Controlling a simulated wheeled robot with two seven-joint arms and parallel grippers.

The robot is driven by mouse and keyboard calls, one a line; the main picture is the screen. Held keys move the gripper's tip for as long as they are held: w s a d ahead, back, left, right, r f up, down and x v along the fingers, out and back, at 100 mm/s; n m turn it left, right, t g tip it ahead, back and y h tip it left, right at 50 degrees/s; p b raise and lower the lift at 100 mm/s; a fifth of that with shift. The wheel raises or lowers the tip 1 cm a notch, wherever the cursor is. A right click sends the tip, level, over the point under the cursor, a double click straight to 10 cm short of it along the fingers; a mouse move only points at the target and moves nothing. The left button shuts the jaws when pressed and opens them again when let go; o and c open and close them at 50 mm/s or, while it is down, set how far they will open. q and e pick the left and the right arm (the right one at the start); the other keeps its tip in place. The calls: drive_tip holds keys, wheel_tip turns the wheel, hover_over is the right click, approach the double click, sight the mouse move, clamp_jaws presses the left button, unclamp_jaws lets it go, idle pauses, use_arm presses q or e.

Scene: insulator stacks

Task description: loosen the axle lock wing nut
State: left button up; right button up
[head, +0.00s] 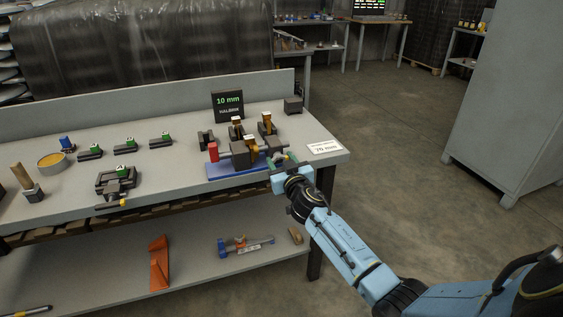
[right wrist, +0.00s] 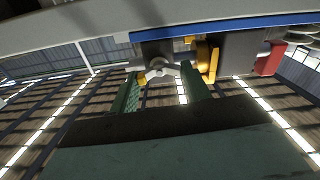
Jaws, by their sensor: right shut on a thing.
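The fixture stands on a blue base plate (head: 232,172) at the right end of the bench, with dark grey blocks, a red end block (head: 213,152) and a brass-yellow disc (head: 252,148). In the right wrist view, the grey wing nut (right wrist: 158,67) sits on the face of a grey block beside the yellow disc (right wrist: 207,58). My right gripper (right wrist: 160,74) has its green fingers on either side of the wing nut and is shut on it. In the head view this gripper (head: 284,161) is at the fixture's right end and hides the nut. My left gripper is out of view.
A dark "10 mm" sign (head: 228,104) stands behind the fixture, and a white label card (head: 323,147) lies close right of my gripper. The floor right of the bench is clear up to a grey cabinet (head: 518,110).

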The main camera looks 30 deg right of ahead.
drive_tip(key=n, duration=0.7)
drive_tip(key=shift+f+n, duration=0.1)
drive_tip(key=shift+n, duration=0.3)
drive_tip(key=n, duration=0.5)
drive_tip(key=shift+a+n, duration=0.1)
drive_tip(key=shift+n, duration=0.2)
drive_tip(key=shift+f+n, duration=0.1)
drive_tip(key=shift+n, duration=1.8)
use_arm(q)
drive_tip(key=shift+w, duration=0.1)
use_arm(e)
drive_tip(key=shift+n, duration=0.4)
drive_tip(key=o, duration=1)
